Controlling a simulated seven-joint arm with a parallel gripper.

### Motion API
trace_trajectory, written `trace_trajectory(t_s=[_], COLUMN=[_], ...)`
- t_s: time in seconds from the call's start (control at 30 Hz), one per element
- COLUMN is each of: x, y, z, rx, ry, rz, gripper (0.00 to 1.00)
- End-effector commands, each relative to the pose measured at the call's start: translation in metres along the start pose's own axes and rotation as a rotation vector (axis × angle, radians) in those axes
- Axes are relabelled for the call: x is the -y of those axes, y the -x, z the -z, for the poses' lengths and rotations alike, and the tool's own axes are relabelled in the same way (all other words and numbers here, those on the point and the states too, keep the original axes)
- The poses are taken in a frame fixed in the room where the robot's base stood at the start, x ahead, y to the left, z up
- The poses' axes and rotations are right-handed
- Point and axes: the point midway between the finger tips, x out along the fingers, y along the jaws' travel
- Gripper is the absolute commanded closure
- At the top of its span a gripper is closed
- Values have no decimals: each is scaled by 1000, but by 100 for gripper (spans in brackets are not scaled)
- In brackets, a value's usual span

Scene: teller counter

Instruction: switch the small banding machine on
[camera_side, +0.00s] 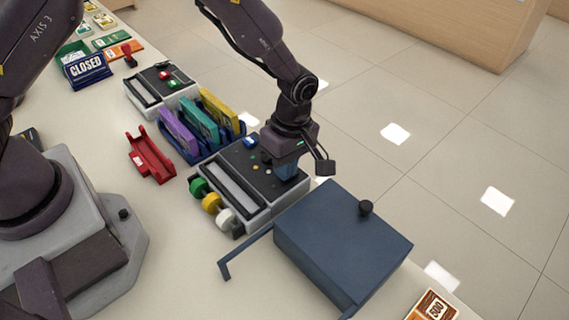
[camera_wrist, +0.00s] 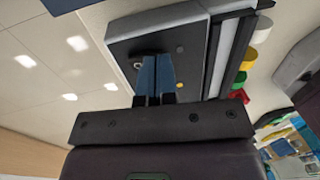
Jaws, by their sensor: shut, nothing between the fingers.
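Two grey machines with dark tops stand on the counter. The nearer one (camera_side: 262,203) has a slot, several small buttons and green, yellow and white rolls at its front. The farther one (camera_side: 180,93) looks smaller and has a red and a green button on top. I cannot tell for certain which is the small banding machine. My gripper (camera_side: 287,174) is shut and empty, pointing down over the back right of the nearer machine. In the wrist view my blue fingertips (camera_wrist: 156,60) are together over its dark panel (camera_wrist: 190,38), beside a small ring-like fitting (camera_wrist: 138,65). Contact is unclear.
A dark blue box (camera_side: 335,245) with a black knob stands close in front of the nearer machine. A blue rack (camera_side: 200,150) of coloured folders stands between the machines. A red tray (camera_side: 148,160) and a CLOSED sign (camera_side: 86,70) are to the left.

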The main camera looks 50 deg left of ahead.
Motion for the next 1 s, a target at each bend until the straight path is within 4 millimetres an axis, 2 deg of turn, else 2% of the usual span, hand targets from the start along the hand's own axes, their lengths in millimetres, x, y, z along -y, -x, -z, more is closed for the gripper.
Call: trace_trajectory(t_s=[0.63,1.0], x=[1,-15], y=[-6,0], z=[0,0], rx=[-1,0], ry=[0,1], rz=[3,-6], gripper=[100,100])
